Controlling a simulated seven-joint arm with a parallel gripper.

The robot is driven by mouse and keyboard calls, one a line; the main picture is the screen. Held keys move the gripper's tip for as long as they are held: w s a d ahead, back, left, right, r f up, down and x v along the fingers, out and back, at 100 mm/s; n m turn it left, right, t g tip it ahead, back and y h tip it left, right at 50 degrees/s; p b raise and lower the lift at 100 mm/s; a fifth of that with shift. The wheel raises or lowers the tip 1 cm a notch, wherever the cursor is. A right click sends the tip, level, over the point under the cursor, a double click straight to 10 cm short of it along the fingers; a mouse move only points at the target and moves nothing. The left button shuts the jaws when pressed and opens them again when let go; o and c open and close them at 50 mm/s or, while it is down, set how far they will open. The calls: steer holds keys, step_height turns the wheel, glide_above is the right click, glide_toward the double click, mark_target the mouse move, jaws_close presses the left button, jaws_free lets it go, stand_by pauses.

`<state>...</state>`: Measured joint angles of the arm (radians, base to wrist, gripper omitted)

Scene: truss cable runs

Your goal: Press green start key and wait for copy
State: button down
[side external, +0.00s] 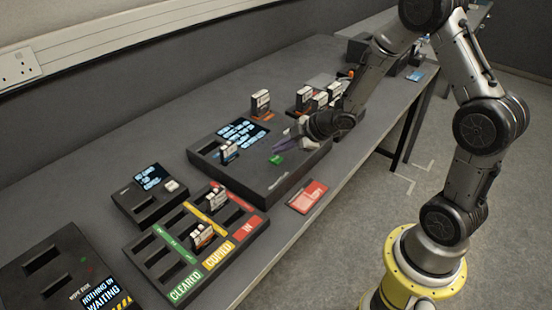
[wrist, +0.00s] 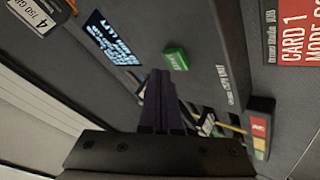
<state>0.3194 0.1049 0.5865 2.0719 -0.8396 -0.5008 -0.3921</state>
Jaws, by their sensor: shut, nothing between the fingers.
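The green start key (side external: 277,160) sits on the top face of the dark copy unit (side external: 262,190); it also shows in the wrist view (wrist: 176,59), just beyond my fingertips. My gripper (side external: 276,150) is shut and empty, with its dark fingers together above the unit, close to the key. In the wrist view the fingertips (wrist: 160,74) end beside the key; I cannot tell whether they touch it. The unit's lit screen (side external: 242,133) shows text too small to read. A white-labelled card (side external: 229,152) stands in the unit's slot.
A sorting rack (side external: 167,252) with CLEARED, COPIED and IN rows holds several cards at the front. A smaller reader (side external: 148,193) and a wipe station (side external: 62,270) stand left. A red card (side external: 307,196) lies near the table edge. More cards (side external: 318,98) stand behind.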

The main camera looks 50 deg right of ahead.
mark_target(280, 160)
steer(key=shift+f, duration=0.2)
stand_by(0.5)
steer(key=shift+f, duration=0.25)
steer(key=shift+f, duration=0.55)
stand_by(0.9)
steer(key=shift+r, duration=0.95)
steer(key=shift+r, duration=2.55)
